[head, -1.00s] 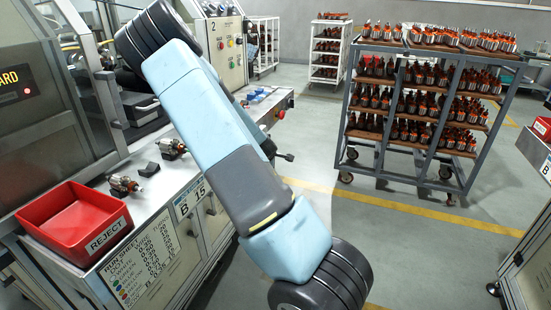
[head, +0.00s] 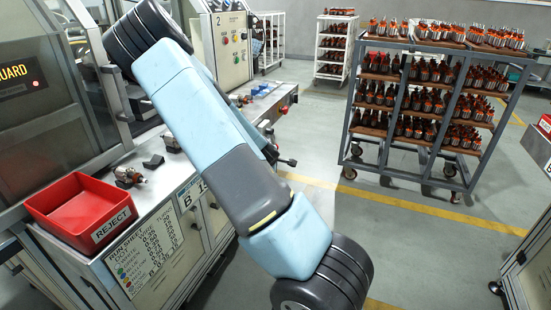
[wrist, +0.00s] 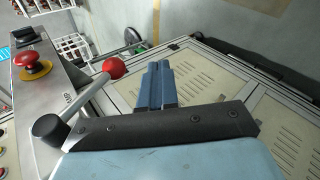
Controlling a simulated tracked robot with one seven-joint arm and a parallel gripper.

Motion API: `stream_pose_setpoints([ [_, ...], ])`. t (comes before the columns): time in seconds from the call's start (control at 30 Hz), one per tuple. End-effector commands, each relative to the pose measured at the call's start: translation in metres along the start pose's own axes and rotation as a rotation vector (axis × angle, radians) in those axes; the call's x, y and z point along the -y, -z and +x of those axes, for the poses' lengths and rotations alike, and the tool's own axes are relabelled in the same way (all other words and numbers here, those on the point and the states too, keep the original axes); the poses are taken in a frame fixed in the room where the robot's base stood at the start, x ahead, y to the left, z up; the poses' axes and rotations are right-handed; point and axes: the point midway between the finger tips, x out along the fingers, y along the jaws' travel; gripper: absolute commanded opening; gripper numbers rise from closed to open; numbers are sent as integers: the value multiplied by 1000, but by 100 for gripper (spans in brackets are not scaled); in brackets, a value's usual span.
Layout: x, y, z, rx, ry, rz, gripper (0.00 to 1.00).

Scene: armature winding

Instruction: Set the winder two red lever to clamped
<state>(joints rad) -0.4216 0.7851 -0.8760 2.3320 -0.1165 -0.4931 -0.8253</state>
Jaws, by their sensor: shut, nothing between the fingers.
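The red ball (wrist: 112,67) of a lever shows in the wrist view, at the upper end of a grey rod. The rod slopes down left to a dark round knob or hub (wrist: 48,128) beside a partly hidden label ending in "MP". My gripper (wrist: 158,68) has its blue fingers together and empty. In the picture they are just right of the red ball, with a small gap; the depth between them is unclear. In the head view, my arm hides most of the gripper and the red ball. Winder two's panel (head: 231,45) is marked "2".
A red stop button (wrist: 27,61) and a black switch (wrist: 27,37) sit left of the lever. Vented cabinet panels (wrist: 215,75) lie behind the fingers. In the head view, a red reject tray (head: 34,210) is on the bench, and a loaded cart (head: 350,120) stands right across open floor.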

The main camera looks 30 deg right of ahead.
Motion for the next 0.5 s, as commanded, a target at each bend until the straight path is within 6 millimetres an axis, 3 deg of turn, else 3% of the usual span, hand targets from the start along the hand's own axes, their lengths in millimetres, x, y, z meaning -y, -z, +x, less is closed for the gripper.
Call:
stream_pose_setpoints([
  [0.2,7,0,-36,0,1,4,0],
  [0.5,14,0,-70,4,1,4,0],
])
